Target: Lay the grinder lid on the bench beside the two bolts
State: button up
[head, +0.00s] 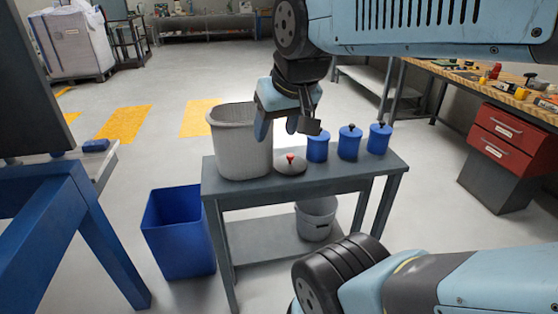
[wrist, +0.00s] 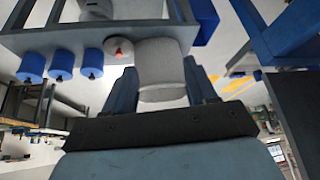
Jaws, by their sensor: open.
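My gripper (head: 279,124) is open and empty, pointing down above the bench near the bucket's right rim, higher than the disc. In the wrist view the bucket (wrist: 161,66) appears between and beyond the fingers. I cannot make out the two bolts or a grinder.
Several blue canisters with black knobs (head: 348,143) stand along the bench's back right. A small pail (head: 316,218) sits on the lower shelf. A blue bin (head: 179,230) stands left on the floor; a blue frame (head: 60,215) is further left. A cluttered wooden workbench (head: 480,85) is at right.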

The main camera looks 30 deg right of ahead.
jog(key=w+d+f+m, duration=0.2)
jog(key=w+m, duration=0.5)
jog(key=m, duration=0.2)
jog(key=m+g, duration=0.1)
jog(key=m, duration=2.4)
send_over(291, 155)
jog(key=s, duration=0.6)
notch_tip(291, 155, down, 12)
jog(key=shift+x, duration=6.65)
jog(key=shift+w, duration=0.2)
jog(key=shift+c, duration=0.3)
grip_shut()
